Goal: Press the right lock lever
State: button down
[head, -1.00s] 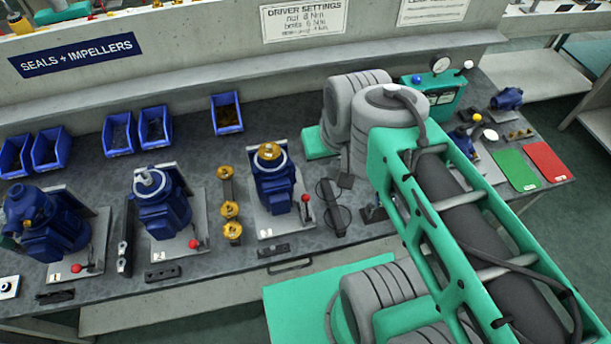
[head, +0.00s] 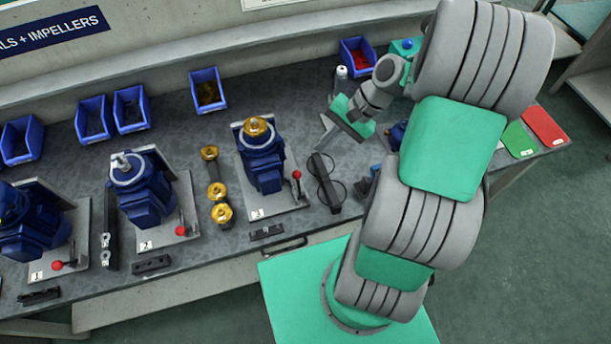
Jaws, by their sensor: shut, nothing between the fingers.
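The right lock lever, with a red knob (head: 297,175), stands up at the right side of the plate numbered 3. Beside it on that plate is a blue pump (head: 262,160) with a brass part on top. My gripper (head: 325,143) is shut and empty, above the bench to the upper right of the lever and apart from it. Its fingers point down and to the left. Two more red-knobbed levers show at the middle plate (head: 181,231) and the left plate (head: 57,266); both lean low towards the front.
Several brass parts (head: 217,190) stand left of plate 3. Blue bins (head: 207,91) line the back. My arm hides much of the bench's right side.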

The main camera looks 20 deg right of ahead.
aim_at(298, 183)
jog(key=s+d+f+m+t+y+b, duration=0.1)
jog(key=d+f+m+y, duration=0.3)
jog(key=f, duration=0.4)
jog(key=shift+s+m+t+y+b, duration=0.3)
jog(key=shift+s+m+t+y, duration=0.55)
jog(key=shift+m, duration=0.25)
jog(key=shift+w, duration=0.1)
jog(key=p+x, duration=0.1)
jog(key=x, duration=0.9)
jog(key=shift+w, duration=0.1)
jog(key=shift+d+r, duration=0.1)
jog(key=shift+r, duration=0.05)
